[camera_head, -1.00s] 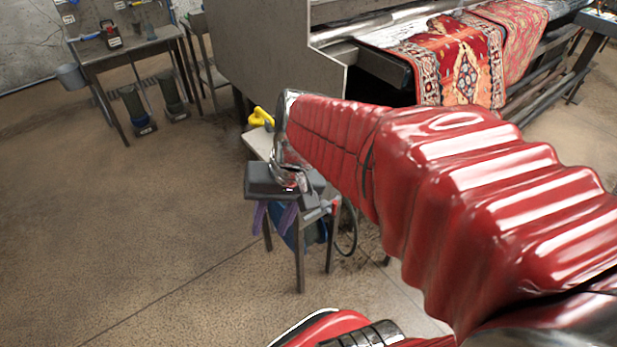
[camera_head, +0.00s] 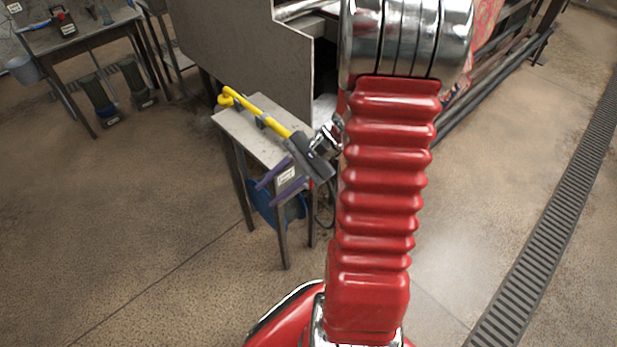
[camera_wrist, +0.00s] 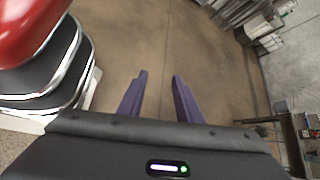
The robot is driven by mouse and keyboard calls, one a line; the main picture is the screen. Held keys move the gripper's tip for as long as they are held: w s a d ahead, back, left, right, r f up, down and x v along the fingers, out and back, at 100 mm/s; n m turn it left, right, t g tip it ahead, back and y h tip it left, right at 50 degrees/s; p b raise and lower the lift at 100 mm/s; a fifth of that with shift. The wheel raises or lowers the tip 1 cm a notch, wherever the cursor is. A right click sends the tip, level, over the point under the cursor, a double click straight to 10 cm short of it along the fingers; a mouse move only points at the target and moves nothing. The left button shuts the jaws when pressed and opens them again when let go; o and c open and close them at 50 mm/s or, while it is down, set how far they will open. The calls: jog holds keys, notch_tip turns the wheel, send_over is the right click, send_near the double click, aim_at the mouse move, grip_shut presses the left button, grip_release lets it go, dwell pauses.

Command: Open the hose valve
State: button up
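My gripper (camera_head: 265,194) is dark grey with two purple fingers. It hangs in front of the small metal table (camera_head: 236,121), its fingers pointing down and left in the body view. In the wrist view the fingers (camera_wrist: 159,77) stand apart with nothing between them and bare floor beyond. A blue hose reel (camera_head: 263,206) shows below the tabletop, partly behind the fingers. A dark hose (camera_head: 326,216) hangs at the table's right. I cannot make out the hose valve in either view; my gripper and red arm cover part of that area.
A yellow tool (camera_head: 262,115) lies along the small table. A large grey machine (camera_head: 240,60) stands behind it. A workbench (camera_head: 75,36) with tools and a bucket (camera_head: 20,68) stands at the back left. The floor at left is open. A drain grate (camera_head: 545,220) runs at right.

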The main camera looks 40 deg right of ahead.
jog(key=d+f+m+t, duration=0.8)
jog(key=d+f+m, duration=0.1)
jog(key=d, duration=0.4)
jog(key=m+t+h, duration=0.6)
jog(key=m, duration=0.3)
send_near(311, 188)
jog(key=s+d+r, duration=0.1)
jog(key=s+r, duration=0.2)
jog(key=shift+s+d+r, duration=0.1)
jog(key=shift+d+r, duration=0.1)
jog(key=shift+x, duration=6.95)
grip_shut()
